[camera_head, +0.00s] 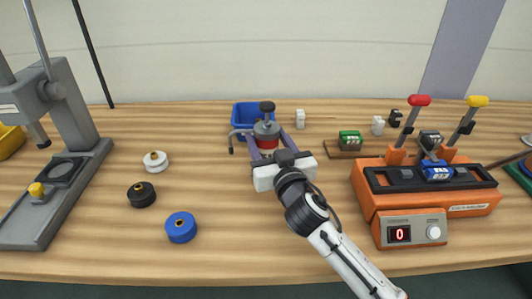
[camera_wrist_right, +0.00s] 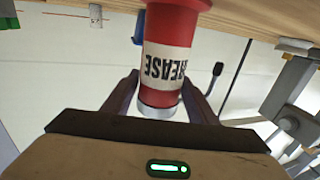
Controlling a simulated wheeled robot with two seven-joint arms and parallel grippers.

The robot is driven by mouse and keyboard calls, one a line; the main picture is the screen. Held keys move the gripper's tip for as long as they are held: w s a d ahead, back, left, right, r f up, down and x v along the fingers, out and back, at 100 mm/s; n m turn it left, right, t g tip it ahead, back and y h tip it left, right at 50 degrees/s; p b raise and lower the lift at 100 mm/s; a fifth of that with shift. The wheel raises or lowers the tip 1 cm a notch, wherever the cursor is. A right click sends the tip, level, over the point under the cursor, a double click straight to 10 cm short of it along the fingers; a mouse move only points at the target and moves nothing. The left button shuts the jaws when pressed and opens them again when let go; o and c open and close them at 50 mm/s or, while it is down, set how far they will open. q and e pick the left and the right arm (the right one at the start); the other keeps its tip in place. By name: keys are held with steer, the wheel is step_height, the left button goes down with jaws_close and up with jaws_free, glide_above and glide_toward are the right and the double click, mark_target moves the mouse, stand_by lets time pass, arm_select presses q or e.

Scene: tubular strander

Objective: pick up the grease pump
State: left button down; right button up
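The grease pump (camera_head: 267,129) stands on the wooden table, with a grey top, black knob, side spout and red body. In the right wrist view its red body (camera_wrist_right: 170,28) carries a white "GREASE" label and shows upside down. My right gripper (camera_head: 267,143) is at the pump with one finger on each side of it. A gap shows at the left finger; contact at the right finger is unclear. My left gripper is not in view.
A blue bin (camera_head: 240,112) stands just behind the pump. An orange machine (camera_head: 437,206) with two levers is at the right. A grey press (camera_head: 77,120) stands at the left. White, black and blue spools (camera_head: 181,228) lie between press and pump. The front middle table is clear.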

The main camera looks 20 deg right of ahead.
jaws_close()
steer(key=shift+r, duration=0.25)
